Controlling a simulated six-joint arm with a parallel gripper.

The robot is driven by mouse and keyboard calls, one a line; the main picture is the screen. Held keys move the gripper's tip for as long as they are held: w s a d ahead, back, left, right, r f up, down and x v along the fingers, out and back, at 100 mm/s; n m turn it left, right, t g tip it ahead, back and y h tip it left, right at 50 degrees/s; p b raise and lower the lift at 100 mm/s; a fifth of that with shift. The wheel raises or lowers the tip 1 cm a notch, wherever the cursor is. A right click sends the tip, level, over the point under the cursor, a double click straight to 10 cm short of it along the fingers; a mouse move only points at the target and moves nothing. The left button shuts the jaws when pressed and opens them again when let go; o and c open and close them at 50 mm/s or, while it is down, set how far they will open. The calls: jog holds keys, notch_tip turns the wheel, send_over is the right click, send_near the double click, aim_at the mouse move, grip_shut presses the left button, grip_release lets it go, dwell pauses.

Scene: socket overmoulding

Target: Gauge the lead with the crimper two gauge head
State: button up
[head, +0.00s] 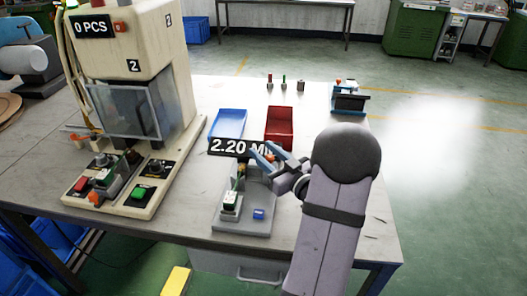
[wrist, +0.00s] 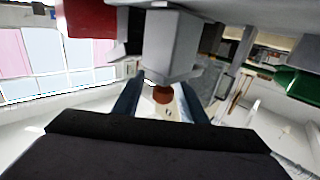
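The gauge (head: 238,147) shows a dark display reading "2.20 M", its right end hidden behind my gripper. Its grey base (head: 232,226) stands near the table's front edge. A white and black block (head: 230,204) sits on that base, with a thin green lead (head: 239,181) running up from it to a small orange part. My gripper (head: 265,156) has blue fingers and is at the display's right end, above the base. In the wrist view its fingers (wrist: 162,92) stand apart, with a brown round part between them and a grey block beyond. I see no clear contact with either finger.
A cream machine (head: 128,50) labelled "2" and reading "0 PCS" stands at left, with a clear guard and buttons. A blue tray (head: 229,123) and a red tray (head: 279,127) lie behind the gauge. Several small parts and a small device (head: 348,100) stand farther back.

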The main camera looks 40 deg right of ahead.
aim_at(273, 160)
jog(key=shift+s, duration=3.2)
